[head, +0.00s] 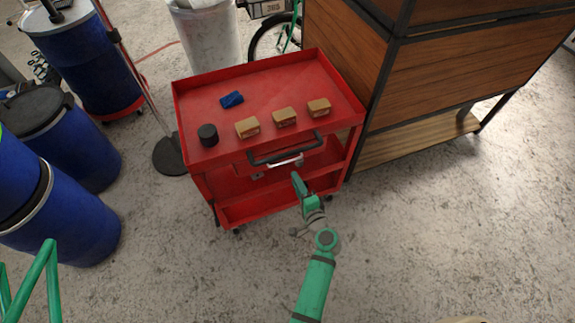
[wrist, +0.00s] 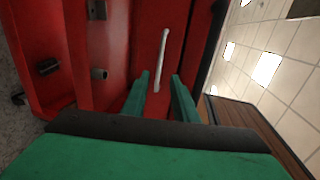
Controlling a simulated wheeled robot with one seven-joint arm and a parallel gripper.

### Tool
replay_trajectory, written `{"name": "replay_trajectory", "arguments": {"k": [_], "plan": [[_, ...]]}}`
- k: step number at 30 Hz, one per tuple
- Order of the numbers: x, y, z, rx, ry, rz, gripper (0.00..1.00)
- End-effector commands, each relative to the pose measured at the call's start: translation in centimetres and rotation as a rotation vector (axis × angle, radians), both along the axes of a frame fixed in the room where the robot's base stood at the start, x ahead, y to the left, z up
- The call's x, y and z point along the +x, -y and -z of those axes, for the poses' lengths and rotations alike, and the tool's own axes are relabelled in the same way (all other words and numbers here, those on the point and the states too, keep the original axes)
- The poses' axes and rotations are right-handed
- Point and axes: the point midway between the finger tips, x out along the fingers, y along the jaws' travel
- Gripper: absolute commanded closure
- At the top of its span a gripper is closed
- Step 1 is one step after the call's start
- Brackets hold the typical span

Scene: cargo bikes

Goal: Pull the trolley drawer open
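The red trolley (head: 195,95) stands ahead in the head view. Its light drawer handle (head: 286,162) sits just under the black push handle (head: 300,154), on a red drawer front that looks shut, though the push handle partly covers it. In the wrist view the drawer handle (wrist: 163,55) is a pale bar running up the red drawer front (wrist: 145,40). My gripper (head: 297,178) is in front of the trolley, just below the drawer handle. In the wrist view my gripper (wrist: 160,75) is open, with the bar's near end showing between the fingertips. I cannot tell whether they touch.
On the trolley top are a black cylinder (head: 208,135), a blue item (head: 231,99) and three small tan boxes (head: 284,117). Blue barrels (head: 85,60) stand left. A wooden workbench (head: 450,75) stands close on the right. The floor (head: 430,240) at front right is clear.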

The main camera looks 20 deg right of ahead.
Motion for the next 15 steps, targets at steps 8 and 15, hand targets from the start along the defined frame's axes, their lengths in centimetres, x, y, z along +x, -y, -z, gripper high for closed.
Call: {"name": "replay_trajectory", "arguments": {"k": [8, 15], "plan": [[4.7, -0.2, 1.0, -0.002, -0.002, 0.0, 0.74], [8.1, -0.3, 1.7, -0.002, -0.001, 0.0, 0.74]]}}
